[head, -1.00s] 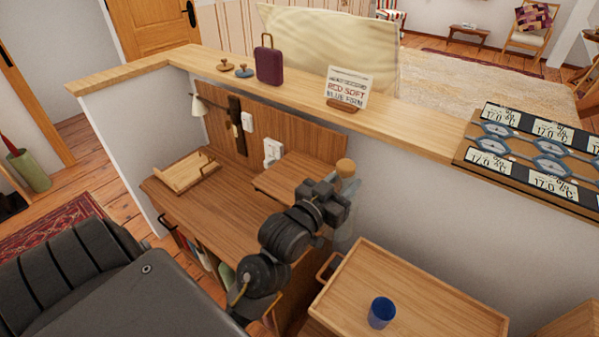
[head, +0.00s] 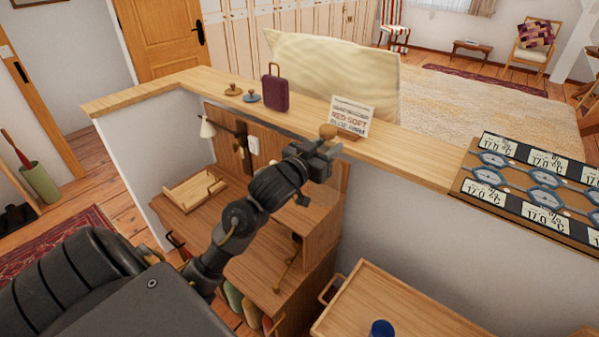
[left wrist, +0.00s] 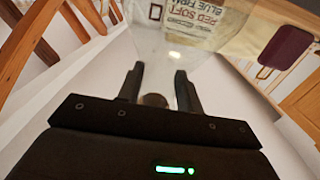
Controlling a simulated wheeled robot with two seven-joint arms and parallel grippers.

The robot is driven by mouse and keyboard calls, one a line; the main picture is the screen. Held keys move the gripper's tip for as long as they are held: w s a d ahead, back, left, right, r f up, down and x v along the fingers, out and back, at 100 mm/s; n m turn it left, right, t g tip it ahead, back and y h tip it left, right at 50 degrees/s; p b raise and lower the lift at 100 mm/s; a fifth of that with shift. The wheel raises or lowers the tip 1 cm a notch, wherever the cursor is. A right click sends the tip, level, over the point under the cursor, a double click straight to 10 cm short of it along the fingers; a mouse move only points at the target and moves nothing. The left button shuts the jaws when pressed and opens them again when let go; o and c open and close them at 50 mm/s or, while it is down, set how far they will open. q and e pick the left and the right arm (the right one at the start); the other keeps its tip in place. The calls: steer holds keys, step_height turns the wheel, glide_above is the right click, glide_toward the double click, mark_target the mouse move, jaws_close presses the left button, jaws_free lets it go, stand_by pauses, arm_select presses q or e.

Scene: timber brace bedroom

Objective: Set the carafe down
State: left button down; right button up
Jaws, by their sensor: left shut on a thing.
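The carafe is clear glass and hard to make out, with a round wooden stopper (head: 328,131) on top. My left gripper (head: 325,152) is shut on the carafe just below the stopper. It holds the carafe by the front edge of the wooden ledge (head: 405,143), in front of the small sign. The glass body (head: 322,196) shows faintly below the gripper, and its base is hard to see. In the left wrist view the carafe (left wrist: 160,48) lies between and beyond the fingers, with the sign's lettering behind the glass. My right gripper is not in view.
On the ledge stand a lettered sign (head: 352,112), a purple case (head: 275,95), two small knobbed pieces and a display board (head: 538,180). Bare ledge lies between sign and board. Below are a desk (head: 195,215) and a wooden tray (head: 400,305) with a blue cup (head: 382,328).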

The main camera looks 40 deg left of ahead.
arm_select(q)
steer(key=w+a+f+p, duration=0.3)
steer(key=a+f+p, duration=0.1)
steer(key=a+f, duration=0.7)
steer(key=shift+a+f, duration=0.15)
steer(key=shift+f, duration=0.15)
steer(key=c, duration=1.1)
jaws_free()
steer(key=shift+s+f, duration=0.1)
steer(key=shift+f, duration=0.15)
steer(key=shift+o, duration=0.8)
steer(key=shift+r, duration=0.1)
